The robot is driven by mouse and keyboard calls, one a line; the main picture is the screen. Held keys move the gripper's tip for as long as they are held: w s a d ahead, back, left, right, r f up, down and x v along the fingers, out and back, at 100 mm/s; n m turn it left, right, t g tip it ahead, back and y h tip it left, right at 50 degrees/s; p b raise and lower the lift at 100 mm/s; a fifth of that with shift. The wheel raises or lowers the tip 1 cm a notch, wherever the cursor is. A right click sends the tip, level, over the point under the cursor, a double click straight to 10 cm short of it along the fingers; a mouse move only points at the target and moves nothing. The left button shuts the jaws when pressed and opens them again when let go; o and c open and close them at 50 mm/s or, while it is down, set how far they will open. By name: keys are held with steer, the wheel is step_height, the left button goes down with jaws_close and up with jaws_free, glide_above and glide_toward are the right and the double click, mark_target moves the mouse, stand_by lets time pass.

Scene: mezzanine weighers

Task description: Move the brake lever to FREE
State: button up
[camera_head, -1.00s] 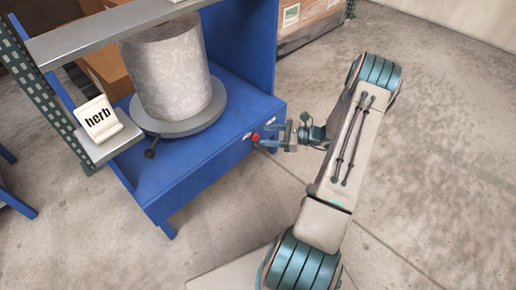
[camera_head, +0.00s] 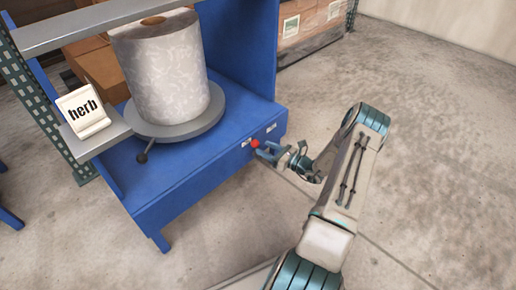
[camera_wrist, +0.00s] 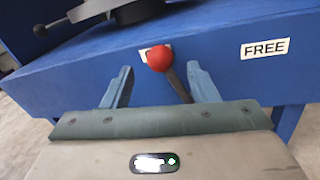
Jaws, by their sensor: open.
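The brake lever has a red ball knob (camera_head: 255,143) and sits at the front edge of the blue stand (camera_head: 190,185). In the wrist view the red knob (camera_wrist: 160,58) is on a dark shaft (camera_wrist: 178,85) that leans up to the left. The knob covers most of a white label behind it. A white FREE label (camera_wrist: 265,48) is on the blue face to the right of the knob. My gripper (camera_head: 267,152) is open at the lever, with one finger on each side of it and gaps on both sides in the wrist view.
A large pale roll (camera_head: 165,68) stands on a grey round turntable (camera_head: 205,122) with a dark-knobbed handle (camera_head: 142,158). A "herb" sign (camera_head: 82,112) stands on a grey shelf at left. Boxes (camera_head: 310,20) are behind. The floor at right is clear.

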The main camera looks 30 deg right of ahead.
mark_target(258, 144)
steer(key=shift+b+x, duration=0.5)
steer(key=shift+x, duration=1.7)
steer(key=shift+c, duration=0.2)
jaws_close()
steer(key=shift+d, duration=0.1)
